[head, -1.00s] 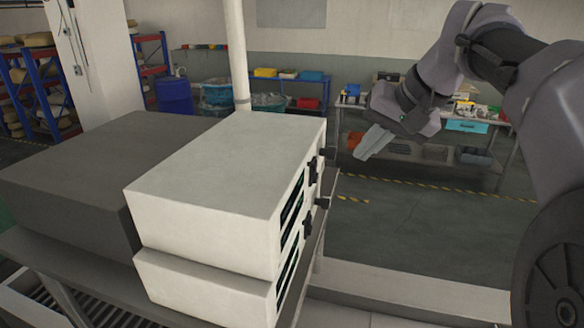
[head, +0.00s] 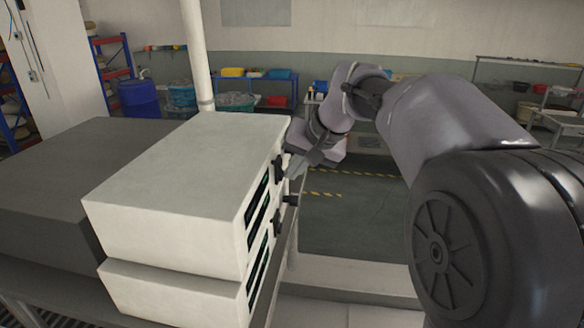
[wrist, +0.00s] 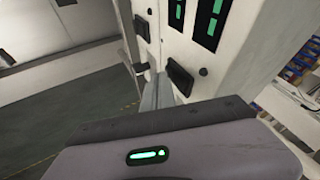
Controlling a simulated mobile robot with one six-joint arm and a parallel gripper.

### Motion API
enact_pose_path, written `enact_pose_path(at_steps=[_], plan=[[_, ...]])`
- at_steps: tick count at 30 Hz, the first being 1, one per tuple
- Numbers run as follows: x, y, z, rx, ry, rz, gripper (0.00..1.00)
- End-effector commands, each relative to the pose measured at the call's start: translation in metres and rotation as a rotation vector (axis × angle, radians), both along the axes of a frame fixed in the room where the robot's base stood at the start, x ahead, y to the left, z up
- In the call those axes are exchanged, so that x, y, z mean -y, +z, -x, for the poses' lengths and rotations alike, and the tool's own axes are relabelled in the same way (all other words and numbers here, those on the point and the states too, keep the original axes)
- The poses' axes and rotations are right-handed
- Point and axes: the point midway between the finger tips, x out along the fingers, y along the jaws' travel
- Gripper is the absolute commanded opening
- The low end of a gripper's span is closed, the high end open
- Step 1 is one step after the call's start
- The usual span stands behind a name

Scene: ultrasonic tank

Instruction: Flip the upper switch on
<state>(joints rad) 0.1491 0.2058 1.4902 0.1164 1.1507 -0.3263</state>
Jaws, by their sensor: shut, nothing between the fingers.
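Two white boxes are stacked, the upper box (head: 180,170) on the lower box (head: 170,295). Their right-hand front faces carry dark displays and black switches. The upper switch (head: 279,168) and the lower switch (head: 277,222) stick out there in the head view. My gripper (head: 299,165) is shut and empty, close beside the upper box's front near the upper switch. In the wrist view, the shut fingers (wrist: 158,92) point at the panel, next to a black switch (wrist: 180,78); another black switch (wrist: 142,27) is farther off. I cannot tell whether the fingertips touch anything.
A dark grey box (head: 45,175) stands left of the white boxes on the same bench. A white pole (head: 198,60) rises behind. A blue barrel (head: 139,98) and shelves are farther back. Open floor (head: 345,215) lies right of the boxes.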

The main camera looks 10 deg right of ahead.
Motion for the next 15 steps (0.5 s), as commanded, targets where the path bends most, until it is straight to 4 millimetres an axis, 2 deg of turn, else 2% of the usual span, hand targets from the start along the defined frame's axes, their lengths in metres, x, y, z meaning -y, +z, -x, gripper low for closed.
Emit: enact_pose_path(at_steps=[15], plan=[[-0.0080,-0.0043,-0.0033,-0.001,0.000,-0.001,0.00]])
